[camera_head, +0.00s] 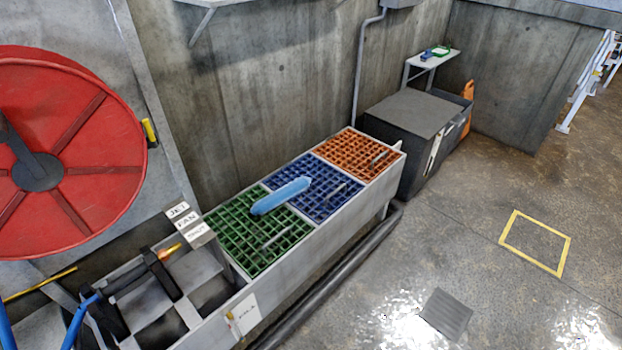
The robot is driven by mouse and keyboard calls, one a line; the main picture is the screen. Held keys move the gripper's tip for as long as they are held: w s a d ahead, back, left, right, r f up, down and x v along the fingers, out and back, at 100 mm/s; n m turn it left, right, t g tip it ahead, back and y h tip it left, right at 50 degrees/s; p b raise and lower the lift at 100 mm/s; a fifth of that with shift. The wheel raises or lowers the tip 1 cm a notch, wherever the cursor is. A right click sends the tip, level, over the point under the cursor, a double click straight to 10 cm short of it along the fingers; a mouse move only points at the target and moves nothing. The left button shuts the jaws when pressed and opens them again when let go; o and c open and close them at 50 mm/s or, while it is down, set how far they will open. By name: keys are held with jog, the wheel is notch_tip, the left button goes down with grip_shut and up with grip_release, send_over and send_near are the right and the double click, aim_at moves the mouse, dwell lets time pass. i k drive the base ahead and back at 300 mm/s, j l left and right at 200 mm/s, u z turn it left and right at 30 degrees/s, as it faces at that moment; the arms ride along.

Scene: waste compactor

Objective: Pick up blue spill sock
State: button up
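The blue spill sock (281,196) is a light-blue, sausage-shaped roll. It lies on top of the gratings of a long grey trough, across the border between the green grating (238,221) and the dark-blue grating (318,178). Its whole upper side shows and nothing covers it. My gripper does not show in the head view.
An orange grating (352,147) forms the far end of the trough. A red reel (90,190) stands at the left, by a nozzle (168,254) in a holder. A concrete wall runs behind. A dark box (415,118) stands beyond the trough. Wet floor at the right is open.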

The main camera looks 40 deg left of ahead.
aim_at(263, 205)
jog(key=i+u, duration=0.3)
jog(key=i+l+u, duration=0.65)
jog(key=i, duration=0.2)
jog(key=i+l+u, duration=0.15)
jog(key=u, duration=0.25)
jog(key=i+l+u, duration=0.2)
jog(key=u, duration=0.2)
jog(key=i+l+u, duration=0.15)
jog(key=l+u, duration=0.25)
jog(key=i+l+u, duration=0.1)
jog(key=u, duration=0.35)
jog(key=l+u, duration=0.85)
jog(key=l, duration=0.25)
jog(key=k, duration=0.05)
